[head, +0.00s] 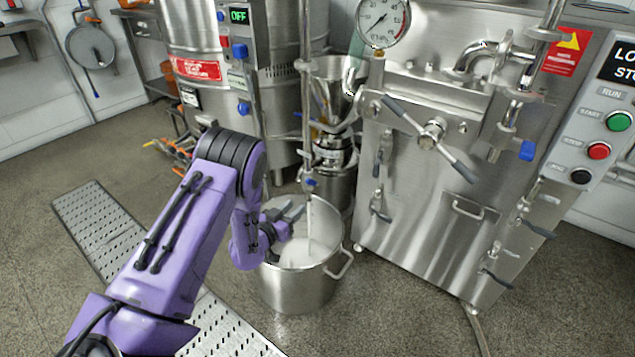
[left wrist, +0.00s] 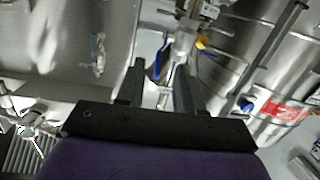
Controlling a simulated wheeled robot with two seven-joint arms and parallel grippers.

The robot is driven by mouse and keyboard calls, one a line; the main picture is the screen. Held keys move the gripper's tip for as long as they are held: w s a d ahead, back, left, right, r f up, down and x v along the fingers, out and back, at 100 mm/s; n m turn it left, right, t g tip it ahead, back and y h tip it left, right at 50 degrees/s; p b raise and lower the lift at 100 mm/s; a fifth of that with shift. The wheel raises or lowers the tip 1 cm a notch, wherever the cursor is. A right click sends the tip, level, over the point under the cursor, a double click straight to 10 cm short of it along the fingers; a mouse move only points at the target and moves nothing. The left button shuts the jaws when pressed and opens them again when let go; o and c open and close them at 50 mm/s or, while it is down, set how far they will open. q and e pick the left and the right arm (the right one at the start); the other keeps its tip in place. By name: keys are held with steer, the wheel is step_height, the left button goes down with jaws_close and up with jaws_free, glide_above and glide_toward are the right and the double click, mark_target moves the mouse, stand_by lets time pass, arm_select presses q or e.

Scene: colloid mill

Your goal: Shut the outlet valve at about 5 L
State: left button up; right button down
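The outlet valve with a blue handle (head: 310,183) sits low on a thin vertical pipe above a steel pot (head: 300,288). A thin pale stream (head: 309,225) runs down below the valve into the pot, which holds white liquid (head: 295,254). I cannot read its volume. My left gripper (head: 297,212) is over the pot's mouth, just below and left of the valve. In the left wrist view its fingers (left wrist: 160,88) are apart and empty, with a blue lever (left wrist: 159,62) showing between and beyond their tips. Contact cannot be told. My right gripper is not in view.
A steel machine (head: 430,220) with a pressure gauge (head: 382,20) and clamp levers stands right. A control box with buttons (head: 598,151) is at far right. A tank with an OFF display (head: 238,15) stands behind. A perforated floor grate (head: 95,215) lies left.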

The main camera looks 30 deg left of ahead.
mark_target(311, 182)
arm_select(q)
steer(key=shift+m+t+h, duration=0.7)
steer(key=shift+m+h, duration=0.1)
steer(key=shift+m, duration=0.1)
steer(key=w+r, duration=0.1)
steer(key=w, duration=0.3)
steer(key=w+r+b, duration=0.1)
steer(key=w, duration=0.3)
steer(key=w+r+b, duration=0.1)
steer(key=w, duration=0.4)
steer(key=shift+a+r, duration=0.2)
steer(key=shift+r, duration=0.1)
jaws_close()
